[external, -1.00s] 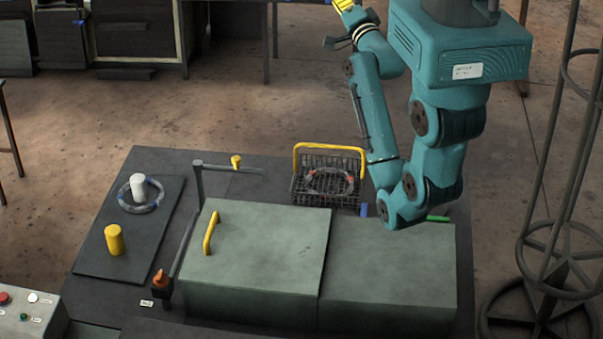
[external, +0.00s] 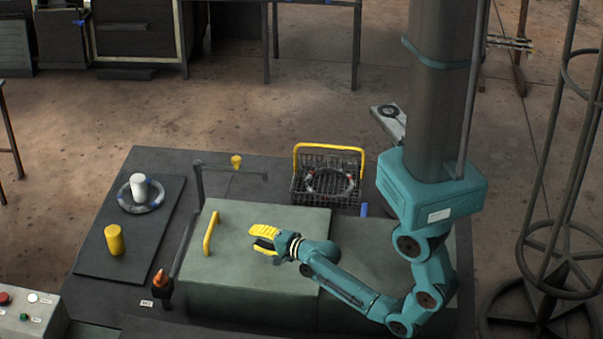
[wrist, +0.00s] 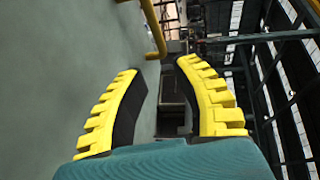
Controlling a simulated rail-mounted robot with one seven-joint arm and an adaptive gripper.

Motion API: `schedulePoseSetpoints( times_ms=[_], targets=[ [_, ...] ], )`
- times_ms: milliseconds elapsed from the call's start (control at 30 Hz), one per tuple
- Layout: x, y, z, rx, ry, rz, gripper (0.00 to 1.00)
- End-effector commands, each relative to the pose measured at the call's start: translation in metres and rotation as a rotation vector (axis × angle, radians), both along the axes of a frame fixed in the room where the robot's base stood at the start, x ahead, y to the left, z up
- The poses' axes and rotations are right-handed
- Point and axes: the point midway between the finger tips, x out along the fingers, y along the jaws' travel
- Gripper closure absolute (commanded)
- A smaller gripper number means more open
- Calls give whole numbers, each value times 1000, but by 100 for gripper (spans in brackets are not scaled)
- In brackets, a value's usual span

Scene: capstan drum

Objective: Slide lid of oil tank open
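The oil tank is a large grey-green box. Its lid (external: 240,270) lies on the left part, with a yellow bar handle (external: 210,233) near its left edge. My gripper (external: 258,238) is over the lid, to the right of the handle and apart from it, pointing left. In the wrist view my gripper (wrist: 158,72) shows two yellow-toothed fingers spread apart with nothing between them. The handle (wrist: 154,30) shows ahead at the top of that view, beyond the fingertips, with the lid surface (wrist: 60,70) on the left.
A wire basket (external: 328,181) with a yellow handle stands behind the tank. A dark frame (external: 199,185) rises behind the tank's left side. A mat (external: 150,230) at the left holds a yellow cylinder (external: 114,239) and a white cylinder (external: 138,186). A control box (external: 30,315) is at the lower left.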

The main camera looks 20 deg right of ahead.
Motion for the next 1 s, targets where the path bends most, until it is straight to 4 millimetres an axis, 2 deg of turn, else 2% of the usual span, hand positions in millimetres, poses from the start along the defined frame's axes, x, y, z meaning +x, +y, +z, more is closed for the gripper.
schedulePoseSetpoints(
  times_ms=[33, 167, 267, 800, 1000],
  targets=[
    [-2, 4, -12, 0, -3, 9, 70],
    [0, 9, -12, 2, -4, 15, 70],
    [10, 17, -15, 1, -5, 15, 70],
    [102, 90, -38, 1, -4, 14, 70],
    [120, 104, -40, 1, -3, 14, 70]
  ],
)
